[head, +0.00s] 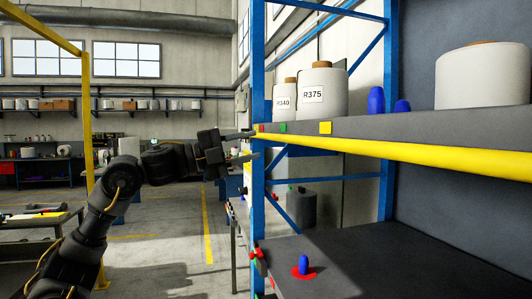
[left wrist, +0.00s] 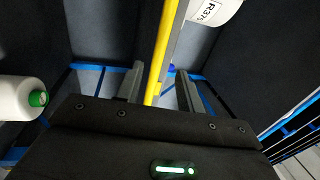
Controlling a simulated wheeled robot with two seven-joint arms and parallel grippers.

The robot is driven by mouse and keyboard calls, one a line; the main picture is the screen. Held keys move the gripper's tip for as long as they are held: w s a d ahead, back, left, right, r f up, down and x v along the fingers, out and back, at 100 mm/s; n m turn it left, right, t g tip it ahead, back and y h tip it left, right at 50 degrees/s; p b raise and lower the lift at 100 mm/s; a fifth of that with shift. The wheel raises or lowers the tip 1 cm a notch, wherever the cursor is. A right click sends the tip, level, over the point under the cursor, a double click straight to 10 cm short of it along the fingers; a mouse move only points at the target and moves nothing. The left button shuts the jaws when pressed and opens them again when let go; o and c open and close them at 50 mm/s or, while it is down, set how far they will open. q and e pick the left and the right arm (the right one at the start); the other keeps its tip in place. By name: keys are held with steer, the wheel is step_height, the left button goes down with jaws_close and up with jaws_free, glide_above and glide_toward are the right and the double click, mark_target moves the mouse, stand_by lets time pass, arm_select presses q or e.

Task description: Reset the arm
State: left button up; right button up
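My left arm reaches in from the left in the head view. Its gripper (head: 245,147) is level with the upper shelf, near the blue rack post at the shelf's left end. In the left wrist view the two fingers of this gripper (left wrist: 160,92) are spread apart with nothing held between them. The yellow shelf edge (left wrist: 163,50) shows beyond the gap. I cannot tell whether the fingers touch the post. My right gripper is not in view.
White bobbins labelled R340 (head: 284,100) and R375 (head: 322,92) stand on the upper shelf (head: 360,126), with a larger bobbin (head: 482,78) at right. Blue cones (head: 376,100) stand between them. The lower shelf (head: 370,272) holds a blue peg (head: 303,264) on a red disc.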

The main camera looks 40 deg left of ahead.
arm_select(q)
steer(key=shift+v, duration=0.8)
